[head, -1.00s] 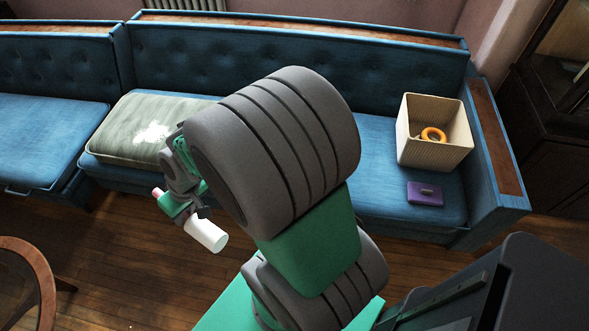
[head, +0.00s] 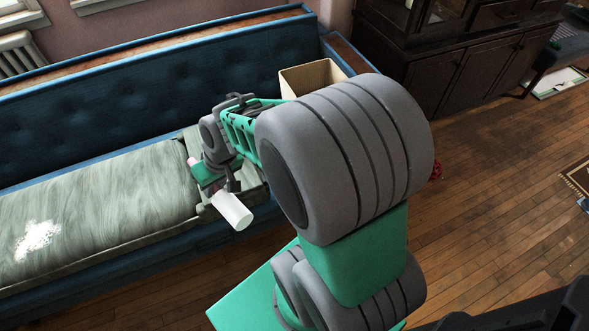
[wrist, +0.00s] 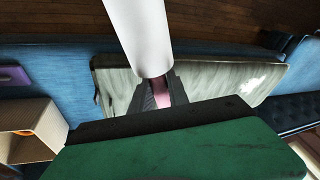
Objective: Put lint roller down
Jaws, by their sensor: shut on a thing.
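My gripper (head: 222,189) is shut on the lint roller (head: 232,211), a white cylinder with a pink handle. In the wrist view my gripper (wrist: 160,93) closes around the pink handle, and the white roll of the lint roller (wrist: 140,35) points up in the picture. The roller is in the air in front of the sofa, near the right end of a grey-green cushion (head: 110,215). The cushion lies on the blue sofa (head: 160,90) and bears a white patch of fluff or powder (head: 37,240). It also shows beyond the roller in the wrist view (wrist: 215,80).
A cream ribbed box (head: 313,74) stands at the sofa's right end, partly hidden by my arm. In the wrist view the box (wrist: 25,117) holds something orange, and a purple item (wrist: 14,75) lies near it. A dark cabinet (head: 450,50) stands right. Wooden floor (head: 500,180) is open there.

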